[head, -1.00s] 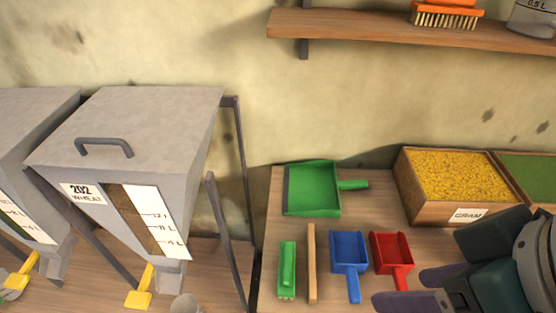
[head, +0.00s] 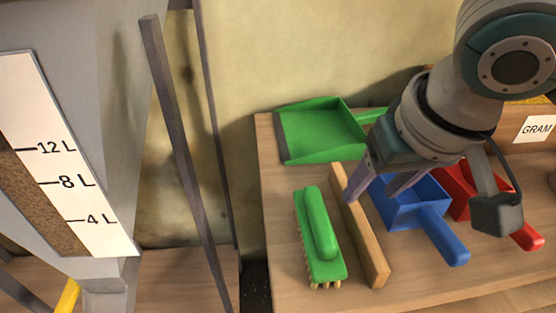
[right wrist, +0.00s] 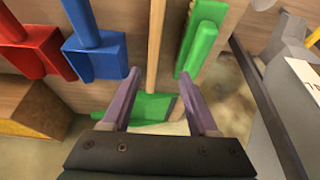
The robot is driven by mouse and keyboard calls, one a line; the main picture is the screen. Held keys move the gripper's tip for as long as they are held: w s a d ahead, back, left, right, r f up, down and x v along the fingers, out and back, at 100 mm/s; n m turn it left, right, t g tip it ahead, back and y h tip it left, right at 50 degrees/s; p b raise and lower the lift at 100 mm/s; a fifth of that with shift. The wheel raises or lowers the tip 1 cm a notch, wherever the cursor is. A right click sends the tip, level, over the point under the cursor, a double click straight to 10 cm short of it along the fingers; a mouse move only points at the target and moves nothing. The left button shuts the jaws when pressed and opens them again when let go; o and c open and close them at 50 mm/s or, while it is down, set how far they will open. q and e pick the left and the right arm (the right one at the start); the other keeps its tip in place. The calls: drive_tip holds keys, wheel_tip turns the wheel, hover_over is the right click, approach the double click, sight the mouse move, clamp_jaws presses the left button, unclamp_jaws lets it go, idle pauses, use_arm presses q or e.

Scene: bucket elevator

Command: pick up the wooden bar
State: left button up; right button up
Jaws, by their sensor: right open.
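The wooden bar (head: 362,232) lies on the table in the head view, between the green brush and the blue scoop. In the right wrist view the bar (right wrist: 154,45) runs up the picture from between my fingertips. My right gripper (head: 372,190) is open and empty near the bar's far end, with one finger overlapping the bar in the head view. The right wrist view shows both its fingers (right wrist: 163,100) apart, with the bar's end between them in the picture. I cannot tell the height gap. My left gripper is out of view.
A green brush (head: 320,235) lies close left of the bar. A blue scoop (head: 415,210) and a red scoop (head: 458,190) lie to its right. A green dustpan (head: 320,133) lies behind. A grey hopper (head: 100,120) and its post (head: 185,150) stand at left.

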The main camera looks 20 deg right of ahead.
sight(357, 208)
drive_tip(key=shift+d+b+x, duration=0.2)
drive_tip(key=shift+b+x, duration=0.15)
drive_tip(key=shift+x, duration=0.8)
drive_tip(key=b+x, duration=0.1)
drive_tip(key=x, duration=0.2)
drive_tip(key=shift+w+d+f, duration=0.1)
drive_tip(key=shift+f, duration=0.05)
drive_tip(key=x, duration=0.1)
drive_tip(key=b+x, duration=0.1)
drive_tip(key=x, duration=0.1)
drive_tip(key=d+b+x, duration=0.1)
drive_tip(key=x, duration=0.1)
drive_tip(key=shift+w, duration=0.25)
drive_tip(key=shift+w+f, duration=0.1)
drive_tip(key=shift+f, duration=0.05)
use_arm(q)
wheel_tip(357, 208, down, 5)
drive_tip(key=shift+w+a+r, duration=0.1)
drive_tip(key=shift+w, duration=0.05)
use_arm(e)
drive_tip(key=shift+c, duration=0.2)
clamp_jaws()
